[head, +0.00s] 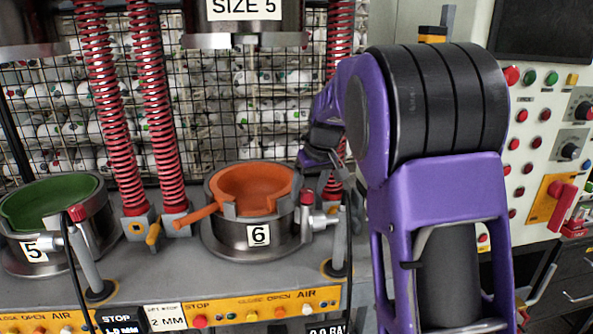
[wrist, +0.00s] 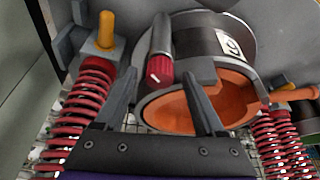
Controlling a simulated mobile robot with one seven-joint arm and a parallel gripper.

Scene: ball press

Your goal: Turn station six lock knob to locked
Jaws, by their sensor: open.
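The station six lock knob (head: 306,198) is a small red cap on a metal cylinder, at the right side of the steel cup (head: 240,237) labelled 6. In the wrist view the red knob (wrist: 159,69) shows a small white mark on its face. My gripper (head: 327,163) is above and behind the knob in the head view, partly hidden by my purple arm. In the wrist view my gripper (wrist: 160,76) is open, with one finger on either side of the knob in the picture. I see no contact with it. The orange mould (wrist: 178,113) sits inside the cup.
Station five, with a green mould (head: 55,197) and its own red knob (head: 77,213), is at the left. Red springs (head: 160,110) stand between the stations. A press head (head: 243,40) hangs above station six. An orange handle (head: 188,217) sticks out left of the mould.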

